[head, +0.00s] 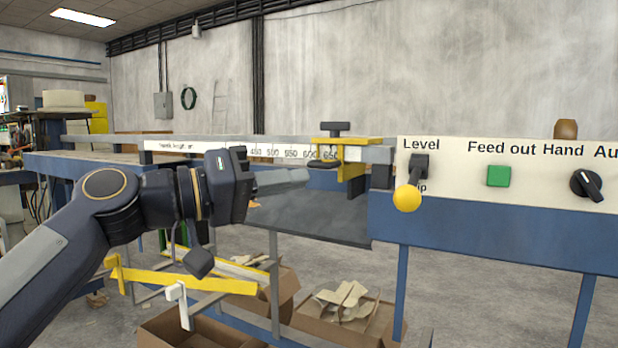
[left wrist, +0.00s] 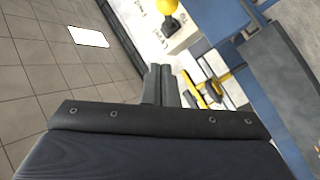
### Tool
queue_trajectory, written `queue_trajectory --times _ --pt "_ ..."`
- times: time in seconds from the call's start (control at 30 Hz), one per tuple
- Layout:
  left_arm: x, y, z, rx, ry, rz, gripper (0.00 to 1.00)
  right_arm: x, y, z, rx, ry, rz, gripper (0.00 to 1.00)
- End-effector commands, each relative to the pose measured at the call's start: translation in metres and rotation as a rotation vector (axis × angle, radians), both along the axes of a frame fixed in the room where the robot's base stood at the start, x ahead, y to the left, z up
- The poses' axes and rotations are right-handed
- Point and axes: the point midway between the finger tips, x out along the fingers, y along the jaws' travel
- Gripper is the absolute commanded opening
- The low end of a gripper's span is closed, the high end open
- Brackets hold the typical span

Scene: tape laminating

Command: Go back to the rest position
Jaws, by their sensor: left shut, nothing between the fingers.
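My left gripper (head: 283,179) reaches in from the left in the head view, in front of the machine's ruler rail. Its fingers are shut with nothing between them. In the left wrist view the shut fingers (left wrist: 160,85) point up the picture, toward the machine panel. The yellow stop clamp (head: 350,172) on the rail is just right of the fingertips, and they look apart from it. The Level lever with its yellow ball (head: 407,198) hangs down on the white panel further right. My right gripper is in neither view.
The panel (head: 450,165) also carries a green button (head: 499,176) and a black knob (head: 586,185). Open cardboard boxes (head: 345,318) with scraps stand on the floor below. A yellow bar (head: 190,281) runs under my left arm. The space above the arm is clear.

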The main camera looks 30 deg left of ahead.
Motion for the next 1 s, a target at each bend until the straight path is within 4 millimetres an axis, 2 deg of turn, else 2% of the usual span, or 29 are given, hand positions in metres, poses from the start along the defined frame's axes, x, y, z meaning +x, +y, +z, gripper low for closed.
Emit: queue_trajectory --times 0.53,0.6,0.67,0.77,0.87,0.9,1.0 --pt "-0.001 0.001 0.000 0.000 0.001 0.001 0.00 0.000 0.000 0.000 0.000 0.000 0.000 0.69" --pt "-0.001 0.001 -0.005 0.005 0.010 0.002 0.00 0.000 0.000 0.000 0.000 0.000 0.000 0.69" --pt "-0.002 -0.001 -0.018 0.019 0.035 0.005 0.00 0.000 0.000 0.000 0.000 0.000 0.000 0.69" --pt "-0.006 -0.006 -0.062 0.070 0.122 0.015 0.00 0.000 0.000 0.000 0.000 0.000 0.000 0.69" --pt "-0.017 -0.016 -0.130 0.154 0.250 0.026 0.00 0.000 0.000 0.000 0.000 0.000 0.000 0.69" --pt "-0.024 -0.019 -0.160 0.192 0.306 0.031 0.00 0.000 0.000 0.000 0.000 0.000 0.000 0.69" --pt "-0.047 -0.029 -0.231 0.289 0.438 0.041 0.00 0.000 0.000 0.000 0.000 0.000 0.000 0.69"
